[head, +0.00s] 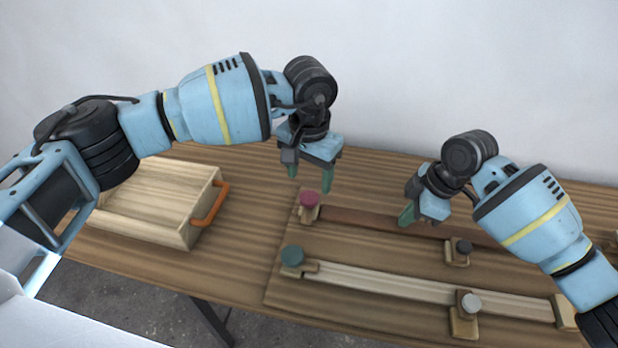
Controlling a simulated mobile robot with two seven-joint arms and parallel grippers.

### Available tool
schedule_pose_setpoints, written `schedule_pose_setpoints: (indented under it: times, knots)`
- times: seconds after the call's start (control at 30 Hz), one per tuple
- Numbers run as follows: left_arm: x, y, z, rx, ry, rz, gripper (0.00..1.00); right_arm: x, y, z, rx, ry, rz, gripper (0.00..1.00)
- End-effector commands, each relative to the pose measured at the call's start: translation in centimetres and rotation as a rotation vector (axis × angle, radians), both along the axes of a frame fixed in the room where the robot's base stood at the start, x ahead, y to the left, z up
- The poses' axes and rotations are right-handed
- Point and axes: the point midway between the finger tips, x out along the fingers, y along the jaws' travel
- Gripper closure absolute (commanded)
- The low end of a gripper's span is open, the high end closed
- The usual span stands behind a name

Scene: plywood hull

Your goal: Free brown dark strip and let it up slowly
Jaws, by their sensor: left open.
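The dark brown strip (352,217) lies on the wooden board on the table, running right from a small wooden block with a pink knob (309,200) at its left end. Farther right, a wooden block with a dark grey knob (463,246) stands at its near edge. My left gripper (310,178) is open and empty, its green fingers pointing down above and just behind the pink knob. My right gripper (407,212) is low at the strip's middle; its fingers overlap in this view, so I cannot tell whether it touches or grips the strip. My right arm hides part of the strip.
A pale strip (385,282) lies nearer, with a teal-knobbed block (292,256) at its left end and a light-grey-knobbed block (470,302) beside it. A wooden box (150,200) with an orange handle (211,204) stands left. Bare tabletop shows between box and board.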

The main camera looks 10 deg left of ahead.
Motion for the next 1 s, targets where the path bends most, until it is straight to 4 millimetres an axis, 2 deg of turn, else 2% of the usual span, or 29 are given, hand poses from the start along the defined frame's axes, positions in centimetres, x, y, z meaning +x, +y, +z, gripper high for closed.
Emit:
schedule_pose_setpoints:
  times: [0.03, 0.37, 1.0]
  knots:
    - [0.0, 0.0, -0.1, 0.0, 0.002, 0.0, 0.37, -0.4, 0.0, -0.7, -0.006, 0.016, 0.003, 1.0]
    - [0.0, 0.0, 0.0, 0.001, 0.002, 0.0, 0.37, -0.4, 0.0, -0.7, -0.006, 0.016, 0.003, 1.0]
    - [0.1, 0.0, 1.3, 0.0, -0.014, 0.0, 0.37, -0.2, 0.0, 0.4, -0.003, 0.008, 0.001, 1.0]
